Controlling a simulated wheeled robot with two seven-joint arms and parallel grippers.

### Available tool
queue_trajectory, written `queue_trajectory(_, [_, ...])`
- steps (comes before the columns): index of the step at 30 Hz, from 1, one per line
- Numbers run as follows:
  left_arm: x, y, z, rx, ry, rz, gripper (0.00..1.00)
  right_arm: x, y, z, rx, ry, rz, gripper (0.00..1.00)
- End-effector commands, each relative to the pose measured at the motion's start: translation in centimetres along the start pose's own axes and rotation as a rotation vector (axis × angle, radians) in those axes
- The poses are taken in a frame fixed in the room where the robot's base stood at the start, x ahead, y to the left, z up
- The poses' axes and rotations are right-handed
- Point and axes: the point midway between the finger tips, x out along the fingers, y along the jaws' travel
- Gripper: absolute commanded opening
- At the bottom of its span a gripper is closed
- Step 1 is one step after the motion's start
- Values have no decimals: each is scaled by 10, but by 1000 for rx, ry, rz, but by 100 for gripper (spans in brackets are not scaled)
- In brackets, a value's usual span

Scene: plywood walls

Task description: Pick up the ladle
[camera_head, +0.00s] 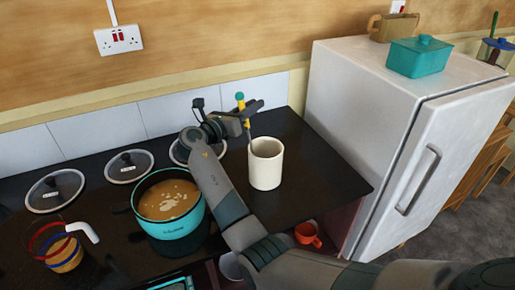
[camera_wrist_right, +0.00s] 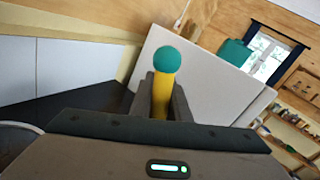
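The ladle (camera_head: 240,97) has a yellow handle with a teal ball end, and a thin grey shaft runs down beside the rim of a cream cup (camera_head: 266,170). Its lower end is hidden. My right gripper (camera_head: 250,112) is at the upper part of the handle, above the cup. In the right wrist view, the ladle handle (camera_wrist_right: 163,90) stands between the two fingers of my right gripper (camera_wrist_right: 163,100), which look close against it on both sides. My left gripper is not in view.
A teal pot (camera_head: 172,226) of soup stands on the dark counter (camera_head: 310,165) left of the cup. A jug (camera_head: 66,254) stands at the lower left. The white fridge (camera_head: 350,100) rises on the right, with a teal dish (camera_head: 418,60) on top. A socket (camera_head: 119,40) is on the wall.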

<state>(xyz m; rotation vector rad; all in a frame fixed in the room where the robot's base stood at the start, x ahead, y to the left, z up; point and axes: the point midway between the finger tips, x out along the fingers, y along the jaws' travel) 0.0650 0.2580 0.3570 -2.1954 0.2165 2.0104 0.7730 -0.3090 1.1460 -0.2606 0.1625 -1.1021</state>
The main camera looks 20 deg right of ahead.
Motion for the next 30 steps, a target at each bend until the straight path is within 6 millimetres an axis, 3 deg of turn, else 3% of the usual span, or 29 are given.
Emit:
queue_trajectory(14, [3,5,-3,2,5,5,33,0,-2,8,3,-1,0,0])
queue_trajectory(30, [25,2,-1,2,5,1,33,0,-24,83,4,-1,0,0])
